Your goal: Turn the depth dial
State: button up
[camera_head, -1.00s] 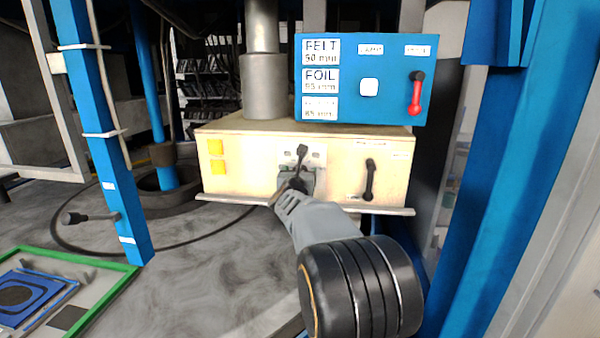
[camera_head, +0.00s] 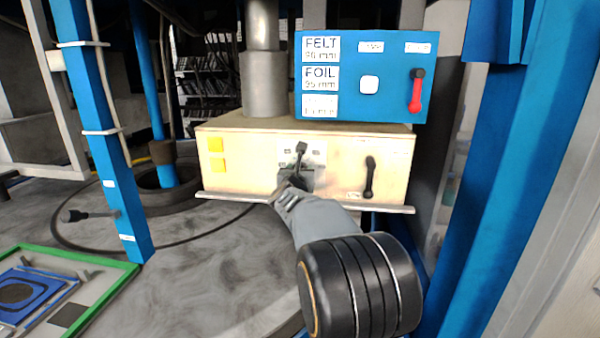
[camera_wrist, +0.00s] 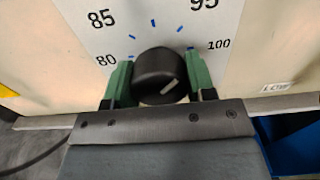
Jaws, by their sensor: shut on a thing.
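The depth dial (camera_wrist: 157,75) is a round black knob with a pale pointer line, on a white scale plate (camera_wrist: 140,22). In the wrist view the line slants up to the right, roughly toward the 100 mark. The numbers 80, 85 and 100 show; the top right number is partly cut off. My gripper (camera_wrist: 160,80) is shut on the dial, with one green fingertip on each side of it. In the head view my gripper is at the front of the pale box (camera_head: 240,170) and hides the dial.
A blue panel (camera_head: 385,60) above the box bears FELT and FOIL labels, a white button (camera_head: 369,86) and a red-and-black lever (camera_head: 416,91). A black handle (camera_head: 370,178) is right of the dial. Blue posts (camera_head: 98,130) stand either side. A ledge runs below the box.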

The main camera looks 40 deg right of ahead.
jog(key=n+b, duration=0.2)
jog(key=n, duration=0.1)
jog(key=shift+f+n, duration=0.1)
jog(key=shift+n, duration=0.3)
jog(key=shift+s+d+n+b, duration=0.1)
jog(key=shift+n+b, duration=0.25)
jog(key=shift+n, duration=1.95)
jog(key=o, duration=0.9)
jog(key=b+v, duration=0.2)
jog(key=v, duration=1.2)
